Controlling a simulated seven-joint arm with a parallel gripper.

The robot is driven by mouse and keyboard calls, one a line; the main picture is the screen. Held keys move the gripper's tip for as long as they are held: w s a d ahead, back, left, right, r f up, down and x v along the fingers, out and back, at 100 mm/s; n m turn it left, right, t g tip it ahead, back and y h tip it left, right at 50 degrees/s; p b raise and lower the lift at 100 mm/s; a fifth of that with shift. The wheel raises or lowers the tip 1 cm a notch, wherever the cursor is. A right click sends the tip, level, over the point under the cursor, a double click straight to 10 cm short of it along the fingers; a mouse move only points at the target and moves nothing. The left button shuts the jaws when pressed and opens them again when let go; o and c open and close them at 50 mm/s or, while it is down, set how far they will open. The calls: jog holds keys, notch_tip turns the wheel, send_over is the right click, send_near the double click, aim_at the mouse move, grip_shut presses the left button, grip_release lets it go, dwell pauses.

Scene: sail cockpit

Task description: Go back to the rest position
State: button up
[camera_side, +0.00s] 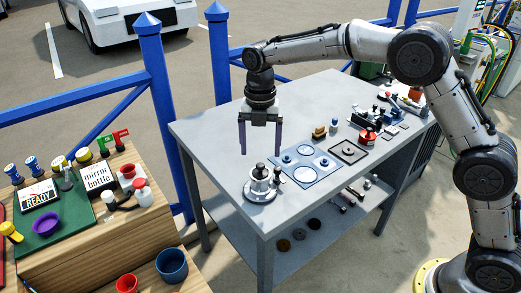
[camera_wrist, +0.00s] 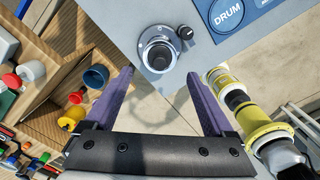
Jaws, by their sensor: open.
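My gripper (camera_side: 261,137) hangs from the arm above the left end of the grey table (camera_side: 222,125), fingers pointing down. Its two purple fingers are apart with nothing between them. The wrist view also shows my gripper (camera_wrist: 157,85) open and empty. A silver winch-like drum (camera_side: 262,182) with a dark top stands on the table's near corner, below and apart from the fingers. In the wrist view the drum (camera_wrist: 159,55) lies just beyond the fingertips, with a small black knob part (camera_wrist: 185,32) beside it.
A blue plate (camera_side: 305,163) with round fittings lies right of the drum. Several tools and a red-topped can (camera_side: 367,136) stand farther back. A wooden bench (camera_side: 75,255) with a green board and cups is at left. Blue railing posts (camera_side: 158,90) rise behind the table's left end.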

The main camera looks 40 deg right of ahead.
jog(key=shift+r, duration=0.1)
jog(key=s+d+r+t, duration=0.2)
jog(key=s+d+r, duration=0.15)
jog(key=r, duration=0.65)
jog(key=s+d+r+m+t, duration=0.1)
jog(key=s+d+r+m, duration=0.25)
jog(key=s, duration=0.25)
jog(key=s+d+r+m+t, duration=0.1)
jog(key=s+d+r+m, duration=0.1)
jog(key=s+r+m, duration=0.3)
jog(key=s+d+f+m+t, duration=0.25)
jog(key=s+m, duration=0.45)
jog(key=s, duration=0.6)
jog(key=s+d+f+m, duration=0.1)
jog(key=s+f+m, duration=0.5)
jog(key=m, duration=0.6)
notch_tip(320, 180, down, 2)
jog(key=shift+f+g, duration=0.2)
jog(key=shift+g, duration=0.25)
